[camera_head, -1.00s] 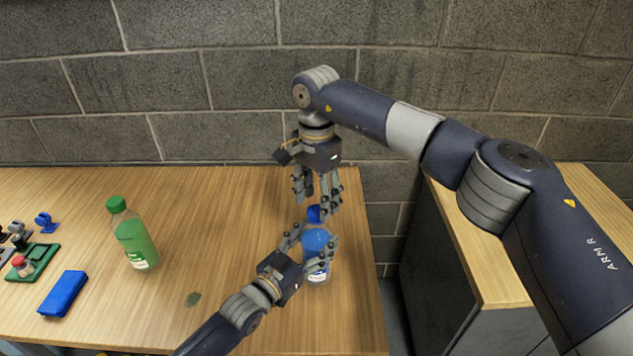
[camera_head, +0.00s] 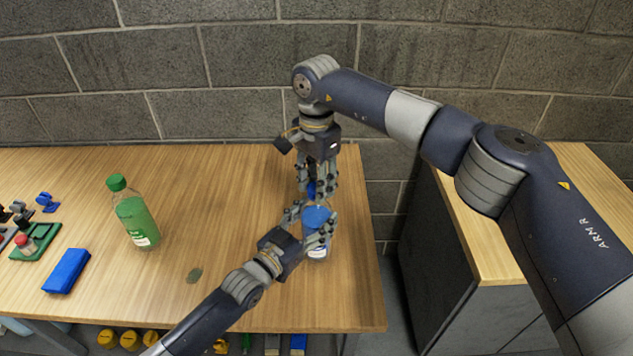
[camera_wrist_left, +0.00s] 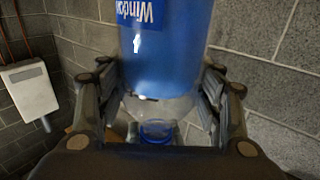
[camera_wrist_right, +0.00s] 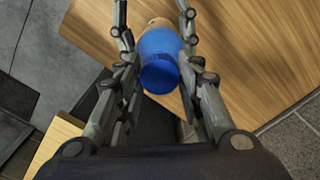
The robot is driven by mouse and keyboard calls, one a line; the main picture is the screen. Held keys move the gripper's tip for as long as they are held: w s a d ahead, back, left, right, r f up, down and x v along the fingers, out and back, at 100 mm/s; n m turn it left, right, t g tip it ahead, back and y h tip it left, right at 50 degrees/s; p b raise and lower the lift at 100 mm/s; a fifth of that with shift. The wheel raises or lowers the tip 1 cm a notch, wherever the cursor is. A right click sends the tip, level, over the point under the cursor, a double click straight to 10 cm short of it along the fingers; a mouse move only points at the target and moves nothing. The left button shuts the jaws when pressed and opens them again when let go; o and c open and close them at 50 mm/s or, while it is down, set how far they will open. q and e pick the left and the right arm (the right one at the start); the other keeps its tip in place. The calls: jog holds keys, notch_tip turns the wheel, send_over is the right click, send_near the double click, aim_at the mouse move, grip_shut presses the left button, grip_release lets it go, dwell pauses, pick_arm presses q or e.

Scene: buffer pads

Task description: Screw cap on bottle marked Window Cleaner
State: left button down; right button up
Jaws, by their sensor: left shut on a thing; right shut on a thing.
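The bottle (camera_head: 317,252) holds blue liquid, and "Window" reads upside down on its blue label (camera_wrist_left: 139,12) in the left wrist view. My left gripper (camera_head: 316,228) is shut around its upper body. A blue cap (camera_head: 313,189) is at the bottle's mouth, past the clear neck in the left wrist view (camera_wrist_left: 157,130). My right gripper (camera_head: 318,187) points down from above, shut on the cap, which also shows between its fingers in the right wrist view (camera_wrist_right: 159,76). The fingers partly hide the neck, so I cannot tell how tightly the cap sits.
A green bottle with a green cap (camera_head: 134,215) stands to the left on the wooden table (camera_head: 220,180). A blue block (camera_head: 67,271) and a green tray (camera_head: 36,243) with small parts lie at far left. A grey block wall is behind. A cabinet (camera_head: 500,235) stands right, across a gap.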

jog(key=m, duration=0.3)
jog(key=shift+m, duration=0.3)
jog(key=m, duration=0.4)
jog(key=shift+m, duration=0.4)
jog(key=m, duration=0.7)
jog(key=shift+m, duration=0.4)
jog(key=m, duration=0.4)
jog(key=shift+m, duration=0.3)
jog(key=m, duration=0.6)
jog(key=shift+m, duration=0.3)
jog(key=m, duration=0.4)
jog(key=shift+f, duration=0.1)
jog(key=o, duration=1.2)
